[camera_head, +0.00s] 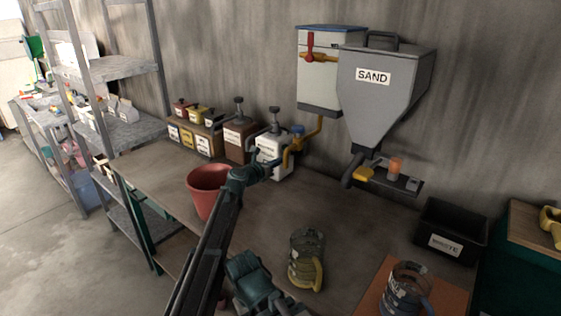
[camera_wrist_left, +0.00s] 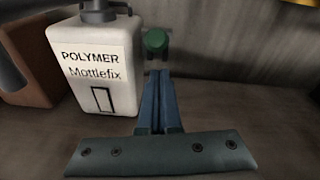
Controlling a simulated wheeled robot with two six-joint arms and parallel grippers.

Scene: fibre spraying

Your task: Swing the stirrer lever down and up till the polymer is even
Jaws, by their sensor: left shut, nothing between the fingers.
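The white polymer container (camera_head: 278,158) stands at the back of the bench by the wall. A dark green knob (camera_wrist_left: 155,42), apparently the stirrer lever's end, shows beside the container, just beyond my left fingertips. Whether they touch is unclear. My left gripper (camera_head: 271,170) is in front of the container; its blue fingers (camera_wrist_left: 160,95) are together and empty. The polymer inside is hidden. A teal part at the bottom, apparently my right gripper (camera_head: 278,301), shows no clear finger gap.
A red bucket (camera_head: 207,189) stands left of my left wrist. A glass jug (camera_head: 306,260) stands on the front bench; another (camera_head: 406,290) is on an orange mat. A sand hopper (camera_head: 385,85) hangs above. A black waste bin (camera_head: 450,235) sits right.

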